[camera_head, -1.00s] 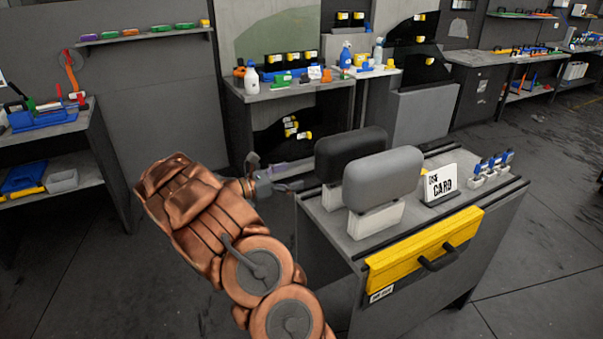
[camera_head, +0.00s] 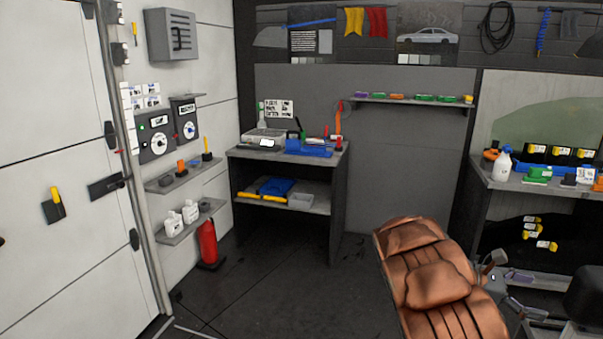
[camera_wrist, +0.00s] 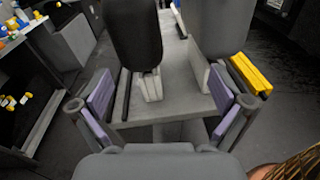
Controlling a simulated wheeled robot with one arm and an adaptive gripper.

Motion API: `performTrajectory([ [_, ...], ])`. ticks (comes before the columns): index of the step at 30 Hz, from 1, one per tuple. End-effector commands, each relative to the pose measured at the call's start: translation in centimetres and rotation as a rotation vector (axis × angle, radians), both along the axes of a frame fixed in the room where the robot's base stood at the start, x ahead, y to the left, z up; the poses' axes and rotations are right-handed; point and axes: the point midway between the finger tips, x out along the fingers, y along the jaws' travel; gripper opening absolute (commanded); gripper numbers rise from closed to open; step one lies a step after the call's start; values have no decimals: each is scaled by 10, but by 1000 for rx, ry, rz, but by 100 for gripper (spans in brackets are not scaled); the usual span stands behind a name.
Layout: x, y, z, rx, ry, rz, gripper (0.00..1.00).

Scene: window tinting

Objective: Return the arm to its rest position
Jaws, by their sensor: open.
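My gripper (camera_head: 524,294) is at the lower right of the head view, at the end of my copper-coloured arm. In the wrist view my gripper (camera_wrist: 163,108) has its two purple-padded fingers spread wide apart with nothing between them. Beyond the fingers is a grey bench (camera_wrist: 180,92) with a black headrest (camera_wrist: 136,38) and a grey headrest (camera_wrist: 217,25) standing on it. The gripper is at the near end of this bench; whether it touches the bench cannot be told.
A yellow bar (camera_wrist: 250,75) is on the bench's right side. A workbench (camera_head: 330,157) with blue trays stands at the back wall. A shelf unit (camera_head: 510,183) with bottles is at the right. A red fire extinguisher (camera_head: 207,242) stands at the left wall. The floor (camera_head: 290,285) in front is clear.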

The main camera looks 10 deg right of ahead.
Motion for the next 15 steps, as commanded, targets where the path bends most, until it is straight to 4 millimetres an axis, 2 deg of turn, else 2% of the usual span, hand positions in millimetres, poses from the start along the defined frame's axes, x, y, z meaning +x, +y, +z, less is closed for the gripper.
performTrajectory([
  [1,-7,10,9,0,-47,-18,100],
  [6,-35,44,20,25,-200,-88,100],
  [15,-75,113,23,96,-473,-209,100],
])
